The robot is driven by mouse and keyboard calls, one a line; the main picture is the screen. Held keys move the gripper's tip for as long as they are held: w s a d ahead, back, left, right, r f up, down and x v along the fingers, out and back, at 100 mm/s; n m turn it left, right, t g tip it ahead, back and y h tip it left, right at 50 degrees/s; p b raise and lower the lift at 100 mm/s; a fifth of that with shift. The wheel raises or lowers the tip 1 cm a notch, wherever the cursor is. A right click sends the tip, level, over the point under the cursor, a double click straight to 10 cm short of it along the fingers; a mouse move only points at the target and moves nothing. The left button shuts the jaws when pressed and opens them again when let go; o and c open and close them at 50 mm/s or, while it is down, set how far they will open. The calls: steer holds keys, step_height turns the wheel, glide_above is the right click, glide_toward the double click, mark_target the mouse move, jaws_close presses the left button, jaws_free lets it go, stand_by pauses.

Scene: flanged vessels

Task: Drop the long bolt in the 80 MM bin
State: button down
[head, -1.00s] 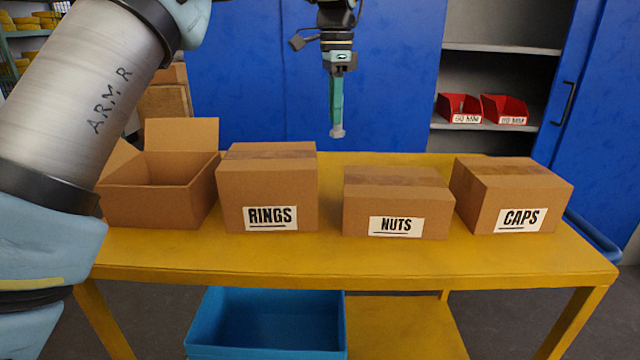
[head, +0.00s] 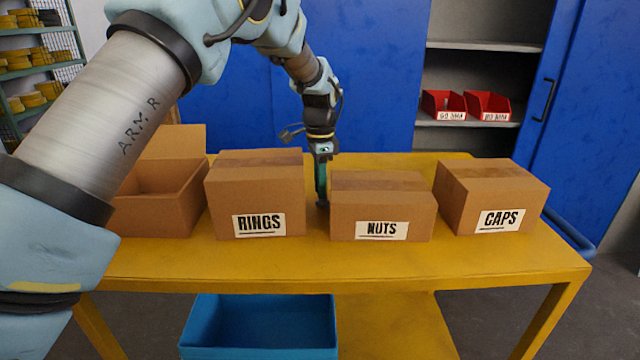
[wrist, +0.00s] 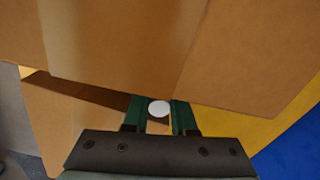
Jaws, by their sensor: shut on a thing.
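My gripper (head: 322,200) points down in the gap between the RINGS and NUTS boxes, low near the table. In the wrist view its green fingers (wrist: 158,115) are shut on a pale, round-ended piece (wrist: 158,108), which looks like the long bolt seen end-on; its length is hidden. Two red bins stand on a cabinet shelf at the back right. The left bin (head: 443,104) has a label that looks like 60 MM. The right bin (head: 487,106) has a label that looks like 80 MM, though small and blurred. My gripper is well left of and in front of both.
The RINGS box (head: 255,195), NUTS box (head: 381,207) and CAPS box (head: 490,197) stand closed on the yellow table (head: 300,268). An open box (head: 160,205) is at the left. A blue tub (head: 258,325) is below. A blue cabinet door (head: 570,110) stands right of the shelves.

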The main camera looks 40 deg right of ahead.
steer(key=shift+f, duration=0.3)
steer(key=shift+f, duration=0.15)
steer(key=c, duration=0.7)
jaws_free()
steer(key=shift+c, duration=0.2)
